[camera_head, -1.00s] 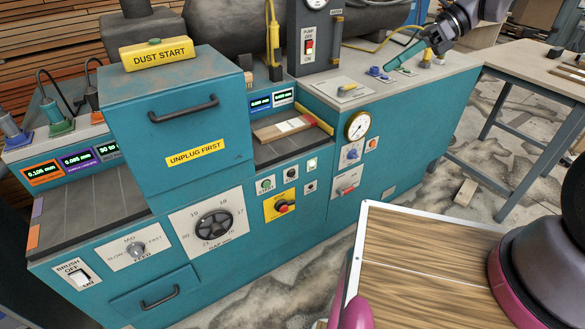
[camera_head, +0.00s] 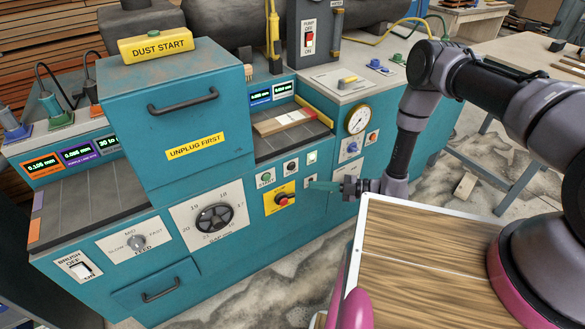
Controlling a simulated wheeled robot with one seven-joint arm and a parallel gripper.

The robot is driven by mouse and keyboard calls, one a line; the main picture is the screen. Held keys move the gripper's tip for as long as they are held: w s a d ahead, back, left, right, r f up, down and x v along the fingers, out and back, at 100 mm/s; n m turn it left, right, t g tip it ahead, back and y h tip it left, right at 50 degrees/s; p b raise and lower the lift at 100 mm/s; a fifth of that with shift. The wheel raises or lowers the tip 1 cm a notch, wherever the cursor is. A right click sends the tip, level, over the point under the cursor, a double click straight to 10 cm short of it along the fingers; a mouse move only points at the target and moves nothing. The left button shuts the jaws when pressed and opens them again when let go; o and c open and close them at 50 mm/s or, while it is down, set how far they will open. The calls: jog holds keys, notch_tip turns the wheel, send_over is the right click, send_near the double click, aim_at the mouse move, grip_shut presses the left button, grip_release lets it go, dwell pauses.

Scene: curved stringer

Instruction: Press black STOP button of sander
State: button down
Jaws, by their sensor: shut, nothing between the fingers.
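The sander is a teal machine (camera_head: 215,140) with a control panel on its front. A black round button on a small white plate (camera_head: 291,167) shows right of the green START button (camera_head: 266,179); its own label is too small to read. I cannot tell the distance from tips to panel.
A yellow plate with a red knob (camera_head: 284,199) sits just below the buttons. A gauge (camera_head: 357,119) and a small blue knob (camera_head: 352,147) are to the right. A wood-topped surface (camera_head: 420,245) fills the lower right.

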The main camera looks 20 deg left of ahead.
aim_at(289, 170)
jog(key=shift+s+f+m, duration=0.3)
jog(key=shift+f+m, duration=0.1)
jog(key=shift+f, duration=0.3)
jog(key=w+a, duration=0.5)
jog(key=a, duration=0.1)
jog(key=shift+w+a, duration=0.3)
jog(key=shift+w, duration=0.05)
dwell(1.8)
jog(key=shift+w+a, duration=0.3)
jog(key=shift+w+a, duration=0.25)
jog(key=shift+a, duration=0.05)
dwell(0.7)
dwell(0.3)
jog(key=shift+s+d, duration=0.55)
jog(key=shift+d, duration=0.05)
